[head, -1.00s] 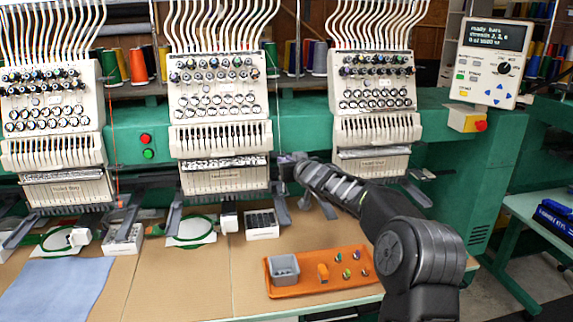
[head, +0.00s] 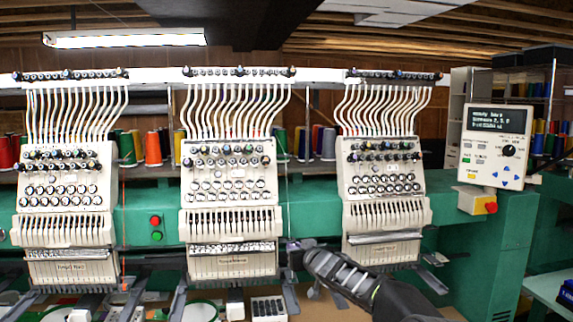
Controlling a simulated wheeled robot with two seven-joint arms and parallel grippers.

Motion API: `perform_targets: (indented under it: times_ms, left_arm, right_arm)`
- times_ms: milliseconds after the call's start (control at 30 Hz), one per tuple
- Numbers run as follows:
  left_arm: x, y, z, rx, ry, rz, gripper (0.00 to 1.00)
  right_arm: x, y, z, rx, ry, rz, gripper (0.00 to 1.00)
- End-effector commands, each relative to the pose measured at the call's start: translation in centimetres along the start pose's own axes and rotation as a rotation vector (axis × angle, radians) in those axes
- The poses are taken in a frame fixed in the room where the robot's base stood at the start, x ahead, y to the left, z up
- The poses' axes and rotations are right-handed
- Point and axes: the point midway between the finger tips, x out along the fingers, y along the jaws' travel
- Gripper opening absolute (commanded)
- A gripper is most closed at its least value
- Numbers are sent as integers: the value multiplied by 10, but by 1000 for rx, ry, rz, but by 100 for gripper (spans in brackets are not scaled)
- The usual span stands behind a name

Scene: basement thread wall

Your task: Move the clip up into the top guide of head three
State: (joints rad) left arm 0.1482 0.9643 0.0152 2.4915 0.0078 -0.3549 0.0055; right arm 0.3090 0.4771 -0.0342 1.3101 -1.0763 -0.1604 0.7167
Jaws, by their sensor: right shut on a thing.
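My right gripper (head: 294,246) reaches in from the lower right and is shut on a small purplish-grey thing, likely the clip (head: 291,245). It is just right of the middle head's lower case; the fingers are small and partly hidden. A thin thread (head: 287,190) runs down to it beside the middle head. Three heads show: left (head: 66,195), middle (head: 230,190) and right (head: 384,190). Their labels are too blurred to tell which is three. Top guides with small knobs sit on the white rail: left (head: 70,76), middle (head: 239,72), right (head: 393,75). My left gripper is out of view.
A control panel (head: 494,146) with a red button (head: 490,208) below stands at the right. Thread cones (head: 152,149) line the shelf behind. White tubes (head: 235,110) fan from the rail to each head. A ceiling lamp (head: 124,38) hangs above.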

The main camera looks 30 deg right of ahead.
Motion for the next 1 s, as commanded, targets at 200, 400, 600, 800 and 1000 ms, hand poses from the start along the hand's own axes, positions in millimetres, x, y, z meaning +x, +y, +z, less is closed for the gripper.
perform_targets:
  times_ms: [200,400,600,800,1000]
  left_arm:
    - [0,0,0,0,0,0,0]
    - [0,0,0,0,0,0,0]
    - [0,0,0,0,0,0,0]
    - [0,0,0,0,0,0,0]
    - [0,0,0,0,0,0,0]
  right_arm:
    - [0,-22,12,-6,-2,-41,0]
    - [-6,-92,50,-28,-5,-161,0]
    - [-43,-189,110,-50,-7,-274,0]
    - [-108,-240,182,-46,-9,-233,0]
    - [-153,-241,225,-34,-5,-154,0]
